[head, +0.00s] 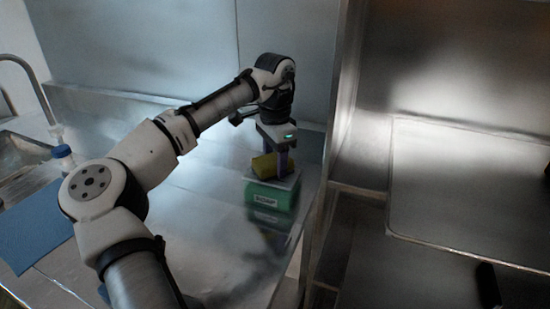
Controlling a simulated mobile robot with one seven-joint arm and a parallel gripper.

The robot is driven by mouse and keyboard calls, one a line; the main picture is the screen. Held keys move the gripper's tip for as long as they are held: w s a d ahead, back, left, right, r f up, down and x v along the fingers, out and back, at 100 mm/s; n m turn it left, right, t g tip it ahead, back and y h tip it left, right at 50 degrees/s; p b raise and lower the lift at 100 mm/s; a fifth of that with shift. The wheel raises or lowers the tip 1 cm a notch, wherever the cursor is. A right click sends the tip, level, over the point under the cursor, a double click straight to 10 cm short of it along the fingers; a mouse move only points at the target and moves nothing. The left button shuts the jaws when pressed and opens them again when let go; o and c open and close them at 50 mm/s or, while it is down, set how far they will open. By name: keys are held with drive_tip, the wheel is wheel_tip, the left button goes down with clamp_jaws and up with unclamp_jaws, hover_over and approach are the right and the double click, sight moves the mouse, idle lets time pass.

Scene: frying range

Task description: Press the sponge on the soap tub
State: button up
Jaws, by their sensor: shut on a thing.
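The soap tub (267,197) is a green box with a pale top and a label reading "SOAP". It stands on the steel counter near the right-hand edge. The sponge (262,168) is yellowish and sits at the top of the tub, between my fingers. My gripper (278,170) points down over the tub and is shut on the sponge. The sponge appears to touch the tub's top, but I cannot tell how firmly. Part of the sponge is hidden by a finger.
A steel wall panel (345,120) rises just right of the tub. A sink (22,155) with a tap (35,85), a bottle with a blue cap (62,155) and a blue cloth or mat (35,225) are at the left. The counter (205,225) left of the tub is clear.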

sight(275, 159)
drive_tip(key=shift+f, duration=0.85)
idle(0.6)
idle(2.3)
drive_tip(key=shift+p, duration=0.4)
wheel_tip(275, 159, up, 7)
drive_tip(key=p, duration=0.7)
drive_tip(key=shift+s+f, duration=0.1)
